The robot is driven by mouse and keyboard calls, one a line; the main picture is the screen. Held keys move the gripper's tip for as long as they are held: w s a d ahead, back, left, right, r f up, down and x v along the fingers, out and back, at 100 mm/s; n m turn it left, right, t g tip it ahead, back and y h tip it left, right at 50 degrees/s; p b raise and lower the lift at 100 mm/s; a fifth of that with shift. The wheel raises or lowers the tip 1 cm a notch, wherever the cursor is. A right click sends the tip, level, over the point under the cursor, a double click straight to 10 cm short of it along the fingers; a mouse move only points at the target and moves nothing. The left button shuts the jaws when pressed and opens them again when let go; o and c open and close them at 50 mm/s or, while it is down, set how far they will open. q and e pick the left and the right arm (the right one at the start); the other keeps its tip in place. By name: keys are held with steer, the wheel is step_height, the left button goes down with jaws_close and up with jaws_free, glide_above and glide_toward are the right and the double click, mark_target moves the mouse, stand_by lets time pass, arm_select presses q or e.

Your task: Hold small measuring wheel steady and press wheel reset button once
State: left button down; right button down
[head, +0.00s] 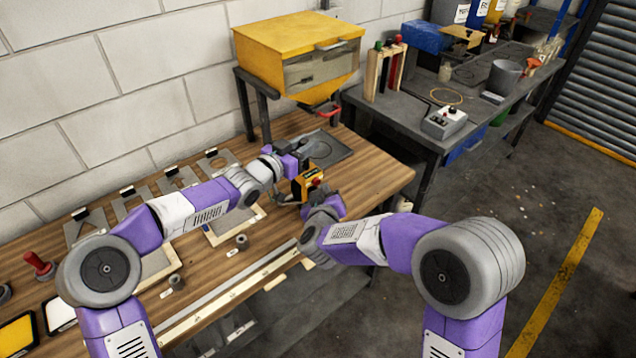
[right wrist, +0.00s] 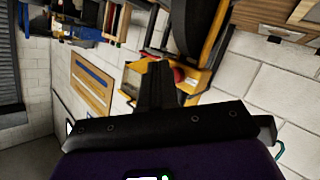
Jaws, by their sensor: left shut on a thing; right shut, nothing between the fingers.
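The small measuring wheel (head: 308,182) shows as a yellow and black body near the right end of the wooden bench. My left gripper (head: 297,160) is shut on it from the left and above; the exact contact is small and partly hidden. A red button (head: 318,182) shows on its yellow body. In the right wrist view the red button (right wrist: 179,76) sits on the yellow housing (right wrist: 197,80), just behind and right of my fingertips. My right gripper (right wrist: 155,75) is shut and empty, close to the button. I cannot tell whether it touches the button.
A yellow hopper (head: 300,50) stands behind the wheel. A dark square plate (head: 335,147) lies on the wooden bench (head: 375,178). Stencil plates and small blocks lie to the left. A grey table (head: 400,115) holds a control box (head: 444,122) and tools. Open floor lies to the right.

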steer(key=shift+w+a, duration=0.35)
steer(key=shift+w, duration=0.15)
stand_by(0.8)
steer(key=shift+s+d, duration=0.55)
steer(key=shift+s, duration=0.25)
steer(key=shift+s+d, duration=0.75)
steer(key=shift+s, duration=0.25)
steer(key=shift+s+d, duration=0.75)
steer(key=shift+s, duration=0.25)
arm_select(q)
steer(key=c, duration=0.8)
jaws_free()
